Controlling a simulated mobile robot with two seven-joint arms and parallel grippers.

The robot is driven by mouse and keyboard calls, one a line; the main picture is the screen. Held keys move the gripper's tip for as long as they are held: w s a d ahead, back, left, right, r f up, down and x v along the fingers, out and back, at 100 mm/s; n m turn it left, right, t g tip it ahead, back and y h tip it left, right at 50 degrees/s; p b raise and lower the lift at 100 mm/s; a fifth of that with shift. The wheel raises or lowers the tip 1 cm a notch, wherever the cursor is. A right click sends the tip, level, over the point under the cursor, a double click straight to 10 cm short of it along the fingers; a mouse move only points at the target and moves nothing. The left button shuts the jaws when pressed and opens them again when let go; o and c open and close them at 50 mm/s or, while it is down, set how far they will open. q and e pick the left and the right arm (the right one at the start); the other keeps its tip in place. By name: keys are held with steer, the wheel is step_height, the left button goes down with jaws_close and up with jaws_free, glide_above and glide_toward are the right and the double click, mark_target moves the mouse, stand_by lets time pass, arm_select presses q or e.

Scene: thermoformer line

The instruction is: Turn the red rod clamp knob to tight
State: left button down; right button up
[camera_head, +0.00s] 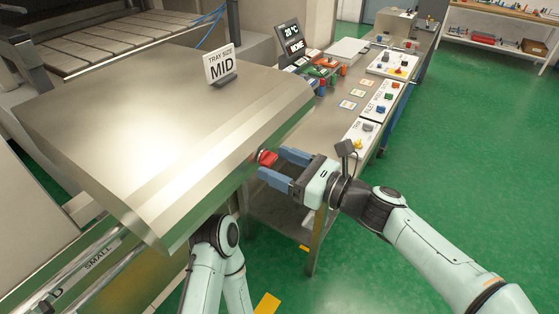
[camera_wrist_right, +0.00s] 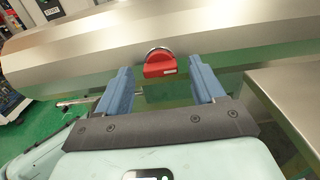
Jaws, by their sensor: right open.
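The red knob (camera_head: 267,158) sits on the side face of the large metal housing, near its right corner in the head view. In the right wrist view the red knob (camera_wrist_right: 159,67) shows in front of a round silver disc, with a small white mark on its right part. My right gripper (camera_head: 272,164) is open, its blue fingers pointing at the knob. In the right wrist view the fingers (camera_wrist_right: 161,82) stand left and right of the knob's line, with clear gaps; I cannot tell whether the tips reach beside it. My left arm shows at the bottom, but its gripper is hidden.
A "TRAY SIZE MID" sign (camera_head: 220,65) stands on the metal housing (camera_head: 150,110). A workbench (camera_head: 335,115) with cards, coloured parts and white trays runs to the right behind my right gripper. A rail marked "SMALL" (camera_head: 97,262) lies at lower left. Green floor is free at right.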

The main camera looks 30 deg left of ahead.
steer(key=shift+a, duration=0.25)
steer(key=c, duration=1.1)
steer(key=shift+o, duration=0.2)
